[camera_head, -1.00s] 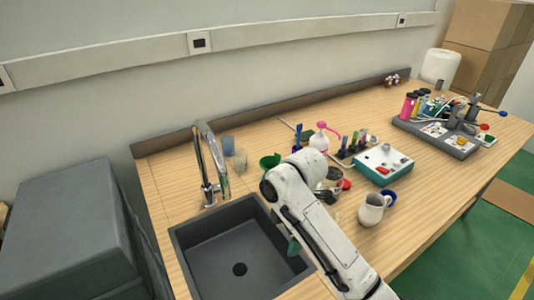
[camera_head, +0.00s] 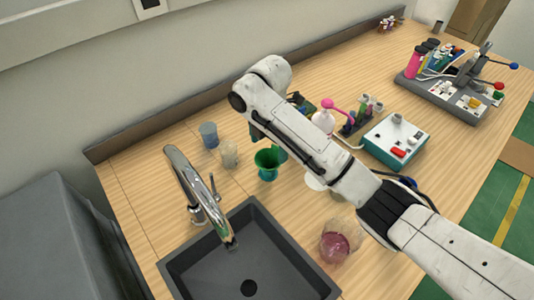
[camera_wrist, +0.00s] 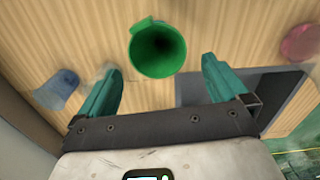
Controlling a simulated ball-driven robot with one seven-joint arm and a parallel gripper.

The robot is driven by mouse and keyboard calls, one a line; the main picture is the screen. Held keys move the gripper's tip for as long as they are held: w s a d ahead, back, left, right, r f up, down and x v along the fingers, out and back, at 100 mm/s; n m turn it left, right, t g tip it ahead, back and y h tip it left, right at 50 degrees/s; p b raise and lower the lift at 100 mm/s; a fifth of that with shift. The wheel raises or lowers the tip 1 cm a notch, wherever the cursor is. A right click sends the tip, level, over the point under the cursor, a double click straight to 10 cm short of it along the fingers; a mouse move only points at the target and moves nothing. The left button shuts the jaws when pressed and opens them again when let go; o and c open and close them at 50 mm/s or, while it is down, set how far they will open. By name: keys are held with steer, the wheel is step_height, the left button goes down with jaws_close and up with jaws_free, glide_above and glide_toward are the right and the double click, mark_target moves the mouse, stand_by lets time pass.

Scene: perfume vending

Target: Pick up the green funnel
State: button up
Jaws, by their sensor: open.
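The green funnel (camera_head: 267,165) stands on the wooden counter behind the sink, wide mouth up, in the head view. In the wrist view the funnel (camera_wrist: 157,48) shows its round rim and dark inside, with a small tab on the rim. My gripper (camera_wrist: 162,70) is open and empty. Its two teal fingers lie to the left and right of the funnel in that picture, apart from it, with the funnel just beyond the tips. In the head view my arm hides most of the gripper.
A blue cup (camera_head: 209,135) and a clear cup (camera_head: 228,154) stand left of the funnel. The sink (camera_head: 200,275) and tap (camera_head: 190,180) are in front. A glass with pink liquid (camera_head: 340,241) stands right of the sink. A pink-topped bottle (camera_head: 323,120) and a teal-white device (camera_head: 395,142) are to the right.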

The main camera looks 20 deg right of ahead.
mark_target(268, 163)
steer(key=shift+w+a+f+p, duration=0.1)
steer(key=shift+f+p, duration=0.3)
steer(key=shift+f, duration=1.8)
steer(key=shift+a+f+p, duration=0.1)
steer(key=shift+f+p, duration=0.25)
steer(key=shift+f, duration=1.8)
steer(key=shift+d, duration=0.1)
steer(key=c, duration=0.8)
steer(key=shift+r, duration=0.15)
